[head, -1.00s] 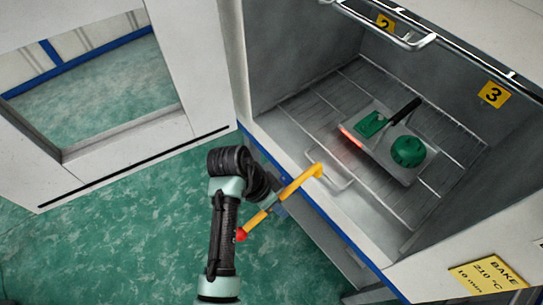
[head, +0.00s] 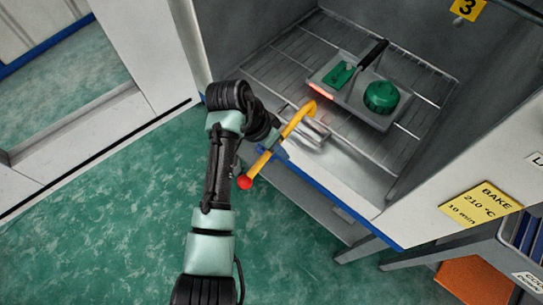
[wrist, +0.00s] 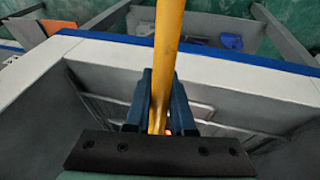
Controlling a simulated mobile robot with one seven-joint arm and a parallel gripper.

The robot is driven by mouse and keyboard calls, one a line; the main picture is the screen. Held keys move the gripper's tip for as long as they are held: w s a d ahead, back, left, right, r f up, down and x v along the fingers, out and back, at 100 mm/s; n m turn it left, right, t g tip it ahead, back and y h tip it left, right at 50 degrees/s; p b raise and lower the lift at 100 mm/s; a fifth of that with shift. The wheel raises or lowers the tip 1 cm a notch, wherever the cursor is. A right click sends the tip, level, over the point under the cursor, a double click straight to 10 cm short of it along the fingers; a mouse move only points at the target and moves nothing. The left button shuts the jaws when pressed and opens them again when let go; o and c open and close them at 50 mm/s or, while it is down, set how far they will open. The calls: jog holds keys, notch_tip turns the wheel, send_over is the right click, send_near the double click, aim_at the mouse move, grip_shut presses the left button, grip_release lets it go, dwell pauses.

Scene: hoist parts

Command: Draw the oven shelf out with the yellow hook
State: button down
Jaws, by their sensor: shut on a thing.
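The yellow hook (head: 298,122) has a curved tip at the oven mouth and a red ball (head: 244,182) at its other end. My gripper (head: 272,148) is shut around its shaft, which also crosses the wrist view (wrist: 168,45) between the blue fingers (wrist: 155,98). The oven shelf (head: 285,66) is a wire rack inside the oven. The hook's tip is over the pale loop handle (head: 312,134) at the shelf's front; I cannot tell whether it is caught in it or only above it.
A grey tray (head: 372,120) with a green block (head: 339,74), a round green piece (head: 381,97) and a black handle lies on the shelf; its left edge glows red. The oven door (head: 120,60) stands open at left. A yellow BAKE card (head: 481,205) is at right. Green floor is free in front.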

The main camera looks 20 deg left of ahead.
notch_tip(320, 180, down, 8)
jog(key=b, duration=0.5)
jog(key=shift+w+d, duration=0.15)
jog(key=shift+w, duration=0.2)
jog(key=shift+s, duration=0.2)
dwell(0.5)
jog(key=shift+s+a+f+p, duration=0.15)
jog(key=shift+s+a+p, duration=0.3)
jog(key=shift+s, duration=0.2)
